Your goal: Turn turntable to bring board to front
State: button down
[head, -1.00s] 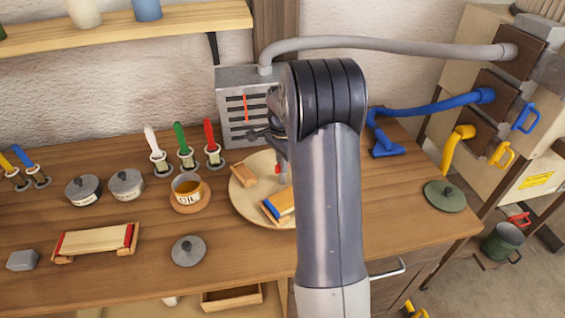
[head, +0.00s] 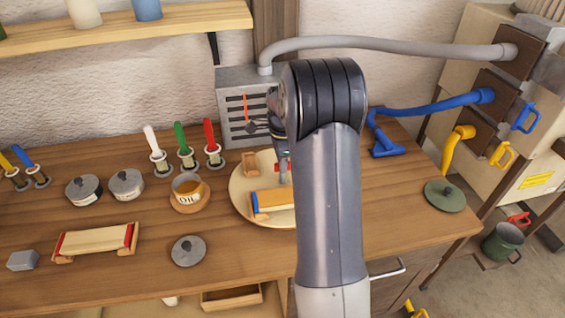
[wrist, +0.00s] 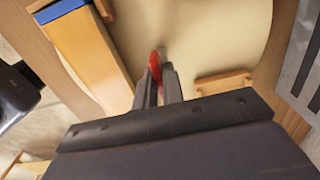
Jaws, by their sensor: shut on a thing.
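The round pale turntable (head: 238,188) lies on the bench, its right part hidden behind my arm. On its front part lies a wooden board (head: 276,199) with a blue end at the left; its right end is hidden. In the wrist view the board (wrist: 95,55) lies left of my fingers. A small wooden piece (head: 249,162) stands at the turntable's back left edge. My gripper (wrist: 158,80) is over the turntable, shut on a red peg (wrist: 155,62), whose red also shows in the head view.
A similar board with red ends (head: 96,241) lies on the bench at left. An oil pot (head: 187,190) stands close to the turntable's left edge, with a grey lid (head: 188,251) in front. A slotted grey box (head: 240,112) stands behind. Bench right of my arm is fairly clear.

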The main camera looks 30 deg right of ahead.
dwell(0.6)
jog(key=c, duration=1.5)
grip_release()
jog(key=shift+r, duration=0.1)
notch_tip(320, 180, up, 11)
jog(key=shift+f+b, duration=0.2)
jog(key=shift+b, duration=0.2)
notch_tip(320, 180, down, 11)
jog(key=shift+r+p, duration=0.2)
jog(key=shift+p, duration=0.2)
jog(key=shift+f, duration=0.1)
